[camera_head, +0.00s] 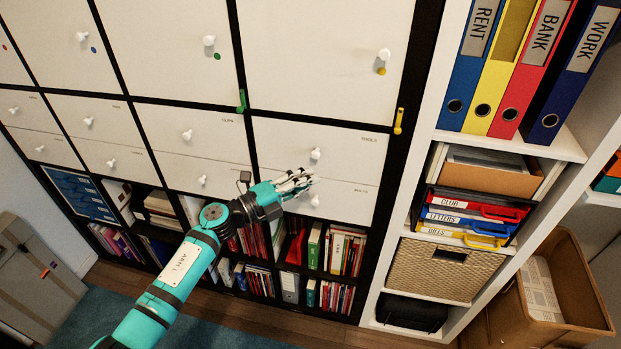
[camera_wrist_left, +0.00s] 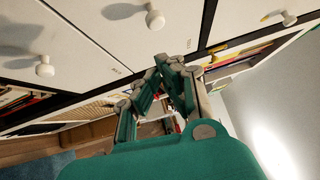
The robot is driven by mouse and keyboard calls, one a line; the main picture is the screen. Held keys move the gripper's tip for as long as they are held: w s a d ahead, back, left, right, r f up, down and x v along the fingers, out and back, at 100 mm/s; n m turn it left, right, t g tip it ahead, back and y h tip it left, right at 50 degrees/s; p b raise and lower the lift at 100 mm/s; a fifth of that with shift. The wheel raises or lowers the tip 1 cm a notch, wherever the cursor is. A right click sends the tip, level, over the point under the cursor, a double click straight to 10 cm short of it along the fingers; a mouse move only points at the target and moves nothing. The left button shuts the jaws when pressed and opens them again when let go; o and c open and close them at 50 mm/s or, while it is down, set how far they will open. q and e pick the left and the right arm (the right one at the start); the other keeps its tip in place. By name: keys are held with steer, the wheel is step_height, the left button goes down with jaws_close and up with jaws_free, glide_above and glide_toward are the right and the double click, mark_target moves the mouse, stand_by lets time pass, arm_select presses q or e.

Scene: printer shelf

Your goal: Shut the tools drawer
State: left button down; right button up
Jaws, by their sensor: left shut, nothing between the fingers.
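The tools drawer (camera_head: 348,150) is the white front labelled TOOLS, with a white round knob (camera_head: 315,154), in the middle right of the head view. Its front looks about level with its neighbours; I cannot tell whether it stands out a little. My left gripper (camera_head: 303,180) is in front of the cabinet, just below that knob, at the seam with the drawer underneath. I cannot tell whether it touches. In the left wrist view, its fingers (camera_wrist_left: 172,75) are shut and empty, close to white fronts with knobs. My right gripper is not in view.
The lower drawer (camera_head: 345,202) is directly beneath. Book cubbies (camera_head: 335,250) lie under it. White doors with knobs fill the upper cabinet, with a yellow handle (camera_head: 398,121) on the right frame. A binder shelf (camera_head: 436,65) and a cardboard box (camera_head: 585,290) stand at right.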

arm_select(q)
steer(key=r+b+v, duration=0.1)
steer(key=b+v, duration=0.1)
steer(key=v, duration=0.8)
steer(key=a+f+n+t+y, duration=0.2)
steer(key=a+f+n+y, duration=0.2)
steer(key=f+n, duration=0.5)
steer(key=a+f+n+t+y, duration=0.3)
steer(key=a+f+n+y, duration=0.15)
steer(key=f, duration=0.85)
steer(key=s+a+f+n+g+y, duration=0.1)
steer(key=s+a+f+n+y, duration=0.2)
steer(key=f, duration=0.5)
steer(key=s+a+f+n+g+y, duration=0.1)
steer(key=s+a+f+n+g, duration=0.15)
steer(key=s+f, duration=0.45)
steer(key=s+a+f+n+g+y, duration=0.3)
steer(key=s+f+n+g, duration=0.25)
steer(key=s+f, duration=1.25)
steer(key=s+f+n+g, duration=0.2)
steer(key=s, duration=0.9)
steer(key=s+d+f+n+g, duration=0.1)
steer(key=s+f+g, duration=0.1)
steer(key=s, duration=0.9)
steer(key=shift+d+f+n+y, duration=0.25)
steer(key=shift+f+n+y, duration=0.1)
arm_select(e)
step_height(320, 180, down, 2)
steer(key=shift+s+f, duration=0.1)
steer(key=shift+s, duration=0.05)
